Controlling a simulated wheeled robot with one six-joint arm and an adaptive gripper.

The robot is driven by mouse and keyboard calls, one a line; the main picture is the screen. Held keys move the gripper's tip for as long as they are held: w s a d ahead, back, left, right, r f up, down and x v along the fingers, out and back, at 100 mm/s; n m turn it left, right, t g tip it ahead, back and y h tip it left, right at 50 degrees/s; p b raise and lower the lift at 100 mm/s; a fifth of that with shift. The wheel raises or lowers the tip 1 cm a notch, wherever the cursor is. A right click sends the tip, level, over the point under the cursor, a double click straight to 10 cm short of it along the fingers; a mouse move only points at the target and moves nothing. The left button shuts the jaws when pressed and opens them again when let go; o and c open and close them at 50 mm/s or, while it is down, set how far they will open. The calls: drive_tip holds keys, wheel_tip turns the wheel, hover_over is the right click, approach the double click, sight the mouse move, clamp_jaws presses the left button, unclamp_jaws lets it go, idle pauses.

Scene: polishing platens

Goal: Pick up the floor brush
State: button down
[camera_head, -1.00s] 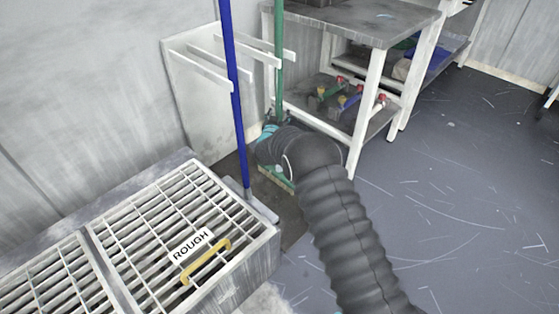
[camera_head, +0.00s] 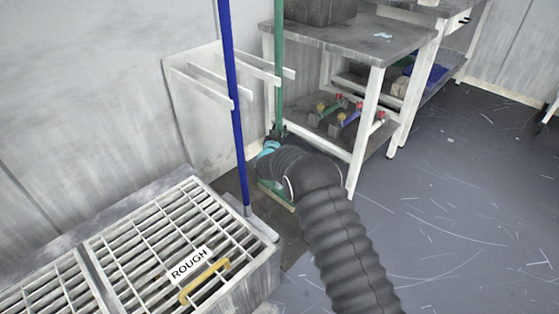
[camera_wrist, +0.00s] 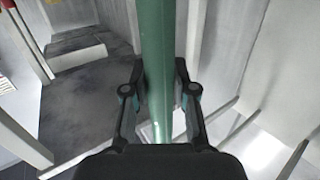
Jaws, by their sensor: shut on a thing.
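The floor brush has a long green handle (camera_head: 279,62) standing nearly upright beside the workbench. A green brush head (camera_head: 274,194) shows low behind my arm, partly hidden. My gripper (camera_head: 276,134) is at the lower part of the handle. In the wrist view the green handle (camera_wrist: 158,40) runs between the two dark fingers of my gripper (camera_wrist: 158,88), which is shut on it. I cannot tell whether the brush head touches the floor.
A blue-handled tool (camera_head: 233,110) stands upright just left of the brush. A white rack (camera_head: 205,120) with prongs is behind. A grated unit marked ROUGH (camera_head: 262,268) is at lower left. A workbench (camera_head: 395,45) stands close right. Open floor (camera_head: 450,200) lies right.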

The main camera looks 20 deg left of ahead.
drive_tip(key=shift+r, duration=0.25)
